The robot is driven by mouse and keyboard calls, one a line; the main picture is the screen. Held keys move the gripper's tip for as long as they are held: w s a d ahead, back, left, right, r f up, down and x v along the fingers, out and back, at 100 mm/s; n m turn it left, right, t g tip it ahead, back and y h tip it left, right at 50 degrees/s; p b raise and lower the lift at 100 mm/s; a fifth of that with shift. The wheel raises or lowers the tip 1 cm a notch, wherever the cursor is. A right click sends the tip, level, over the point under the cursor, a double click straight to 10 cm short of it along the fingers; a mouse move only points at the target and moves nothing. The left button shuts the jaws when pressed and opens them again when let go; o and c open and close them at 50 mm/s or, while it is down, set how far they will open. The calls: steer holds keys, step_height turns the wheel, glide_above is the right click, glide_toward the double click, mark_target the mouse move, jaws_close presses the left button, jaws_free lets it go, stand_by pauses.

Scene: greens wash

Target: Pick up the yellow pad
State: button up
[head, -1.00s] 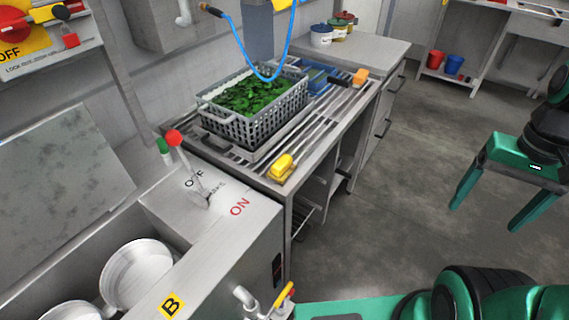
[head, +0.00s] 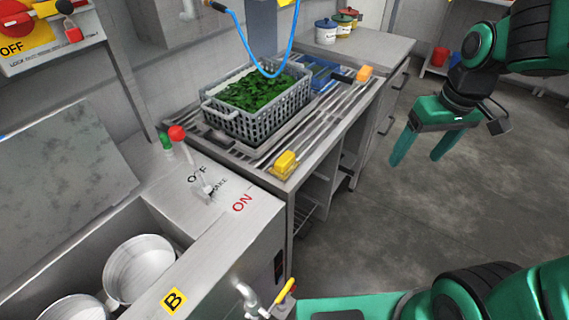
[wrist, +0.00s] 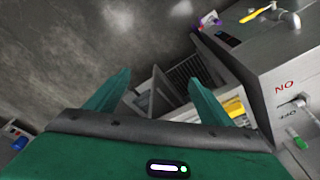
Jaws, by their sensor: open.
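The yellow pad (head: 285,163) lies on the near right corner of the slatted metal drain rack (head: 262,165). In the wrist view a small part of the yellow pad (wrist: 234,107) shows just beyond my right finger, which hides some of it. My gripper (head: 416,160) is green, with two long fingers pointing down and spread apart. It is open and empty, over the floor to the right of the rack, clear of the pad. Its fingers also show in the wrist view (wrist: 158,76).
A grey crate of greens (head: 255,125) stands on the rack behind the pad. A red-knobbed lever (head: 177,133) rises left of the pad. A blue hose (head: 245,45) hangs above the crate.

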steer(key=w+a+f+n+y, duration=0.1)
steer(key=w+a+n, duration=0.3)
steer(key=w+a, duration=0.5)
steer(key=n+t+y, duration=0.1)
steer(key=n+y, duration=0.1)
steer(key=n, duration=0.3)
glide_toward(286, 158)
steer(key=shift+x, duration=4.65)
steer(key=c, duration=1.2)
